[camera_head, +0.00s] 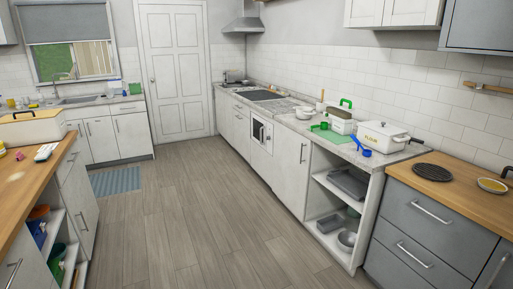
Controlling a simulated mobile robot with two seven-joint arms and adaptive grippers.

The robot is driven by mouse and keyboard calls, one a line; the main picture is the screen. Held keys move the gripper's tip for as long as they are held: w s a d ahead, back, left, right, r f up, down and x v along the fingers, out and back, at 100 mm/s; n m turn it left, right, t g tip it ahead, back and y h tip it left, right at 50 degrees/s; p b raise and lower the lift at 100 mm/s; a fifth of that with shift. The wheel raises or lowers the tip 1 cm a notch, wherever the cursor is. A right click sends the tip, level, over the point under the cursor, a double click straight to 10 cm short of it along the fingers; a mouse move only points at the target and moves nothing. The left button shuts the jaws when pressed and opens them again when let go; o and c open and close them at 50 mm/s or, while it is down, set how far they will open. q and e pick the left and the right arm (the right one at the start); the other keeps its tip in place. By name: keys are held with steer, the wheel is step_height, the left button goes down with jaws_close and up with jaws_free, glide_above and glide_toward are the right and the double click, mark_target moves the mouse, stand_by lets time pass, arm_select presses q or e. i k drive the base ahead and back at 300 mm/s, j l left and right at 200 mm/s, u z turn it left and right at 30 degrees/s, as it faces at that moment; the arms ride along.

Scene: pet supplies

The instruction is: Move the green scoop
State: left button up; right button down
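A small green scoop (322,126) appears to lie on the right-hand counter, at the left end of a green mat (335,137). It is small in the picture, so its exact shape is hard to tell. A blue scoop (362,150) lies nearer, at the counter's front edge. Neither of my grippers shows in the head view.
A white container with a green handle (342,122) and a lidded white bin (381,137) stand behind the mat. A white bowl (304,113) is to the left. The wooden floor (210,220) is clear between this counter and the left wooden-topped unit (30,175).

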mark_target(324, 125)
steer(key=i+j, duration=0.15)
steer(key=i, duration=3.2)
steer(key=l+z, duration=0.05)
steer(key=l, duration=0.1)
